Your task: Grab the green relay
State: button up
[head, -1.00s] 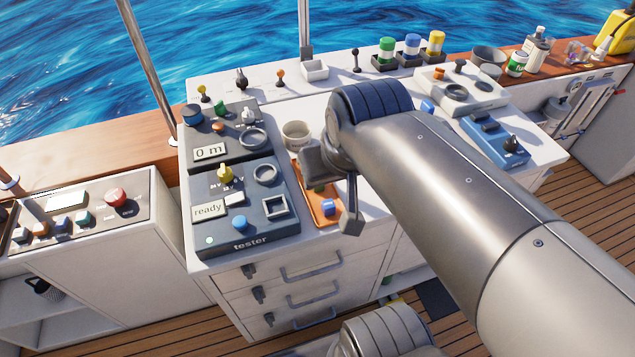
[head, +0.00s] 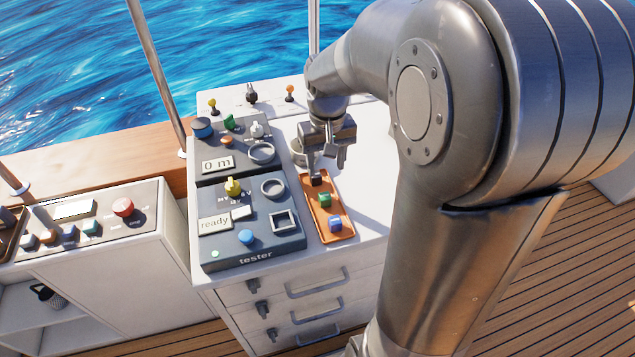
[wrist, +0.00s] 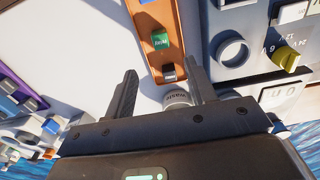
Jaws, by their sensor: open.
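The green relay (head: 324,199) sits in the middle of a narrow orange tray (head: 322,237) on the white counter, right of the tester. A blue relay (head: 335,225) is at the tray's near end and a dark relay (head: 316,180) at its far end. My gripper (head: 326,166) is open and empty, above the tray's far end. In the wrist view the green relay (wrist: 160,39) lies beyond the open fingers (wrist: 163,78), with the dark relay (wrist: 169,73) nearer, between the fingertips. The gripper is apart from the green relay.
The tester panel (head: 270,247), with knobs and rings, stands close along the tray's left side. A pale round cup (wrist: 177,98) shows between the fingers in the wrist view. Bare white counter lies right of the tray. My arm hides the right of the head view.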

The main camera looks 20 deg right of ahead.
aim_at(325, 196)
notch_tip(325, 196, down, 11)
jog(key=shift+w+r, duration=0.1)
dwell(0.5)
jog(key=shift+c, duration=0.4)
jog(key=c, duration=1)
jog(key=shift+r, duration=0.15)
